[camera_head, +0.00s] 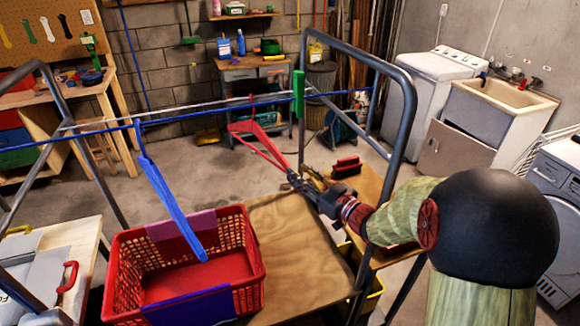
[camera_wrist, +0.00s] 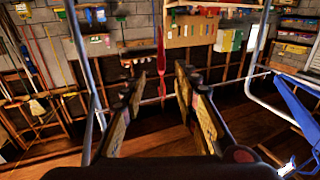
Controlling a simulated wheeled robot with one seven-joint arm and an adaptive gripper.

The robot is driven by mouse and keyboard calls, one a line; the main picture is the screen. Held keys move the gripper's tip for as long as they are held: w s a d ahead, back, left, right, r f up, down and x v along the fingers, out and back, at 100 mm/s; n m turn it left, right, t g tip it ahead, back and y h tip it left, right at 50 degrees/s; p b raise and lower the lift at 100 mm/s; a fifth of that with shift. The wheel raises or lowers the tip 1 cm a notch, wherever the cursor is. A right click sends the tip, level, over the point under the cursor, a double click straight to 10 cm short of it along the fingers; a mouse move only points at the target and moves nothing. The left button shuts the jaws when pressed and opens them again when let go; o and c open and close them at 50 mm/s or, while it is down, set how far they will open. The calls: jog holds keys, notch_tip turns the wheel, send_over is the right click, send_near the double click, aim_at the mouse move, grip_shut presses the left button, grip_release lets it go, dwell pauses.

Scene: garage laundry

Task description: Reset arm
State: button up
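My gripper (camera_head: 303,180) is over the right part of the wooden table. In the wrist view my gripper (camera_wrist: 157,80) has its two fingers apart, with a clear gap between them. A red hanger (camera_head: 258,140) is just past the fingertips in the head view. In the wrist view the red hanger (camera_wrist: 161,50) is seen edge-on, in line with the gap and beyond the fingers. A blue hanger (camera_head: 172,205) hangs from the blue line above a red basket (camera_head: 256,255). The blue hanger also shows at the right of the wrist view (camera_wrist: 298,108).
A grey metal frame (camera_head: 408,100) stands beside my arm. Cords (camera_head: 220,108) cross it, with a green clip (camera_head: 298,95). Purple and blue cloths hang on the basket's rim. A red brush (camera_head: 346,167) lies on the wooden surface. The wooden table (camera_head: 295,255) is bare right of the basket.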

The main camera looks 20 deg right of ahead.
jog(key=s+d+r+m+g+h, duration=0.3)
jog(key=s+r+m+g+h, duration=0.15)
jog(key=s+h, duration=0.5)
jog(key=s+a+f+g+y, duration=0.1)
jog(key=s+a+g, duration=0.2)
jog(key=s, duration=0.8)
jog(key=s+a+f+g+y, duration=0.2)
jog(key=s+a+g, duration=0.2)
jog(key=s+a, duration=0.4)
jog(key=s, duration=0.3)
jog(key=shift+s, duration=0.4)
